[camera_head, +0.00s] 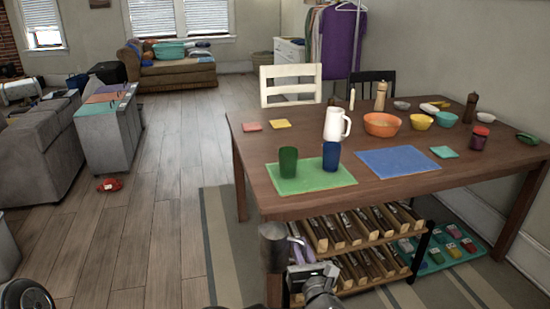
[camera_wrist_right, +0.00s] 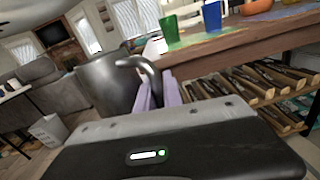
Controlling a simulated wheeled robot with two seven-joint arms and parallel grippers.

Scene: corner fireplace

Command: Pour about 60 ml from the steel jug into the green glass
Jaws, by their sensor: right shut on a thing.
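The steel jug (camera_head: 273,246) is held in front of the table's near edge, below the tabletop, and looks about upright. My right gripper (camera_head: 296,247) is shut on the jug's handle. The right wrist view shows the jug (camera_wrist_right: 104,85) close up, with the lilac fingers (camera_wrist_right: 157,92) at its curved handle. The jug's contents are hidden. The green glass (camera_head: 288,162) stands upright on the left of the green mat (camera_head: 315,184), beyond and above the jug. It also shows in the right wrist view (camera_wrist_right: 169,30). My left gripper is not in view.
A blue glass (camera_head: 331,157) stands right of the green glass on the same mat. A white pitcher (camera_head: 336,123) and an orange bowl (camera_head: 382,125) stand behind. A blue mat (camera_head: 398,160) lies to the right. A rack of boxes (camera_head: 365,245) sits below the tabletop (camera_head: 256,181).

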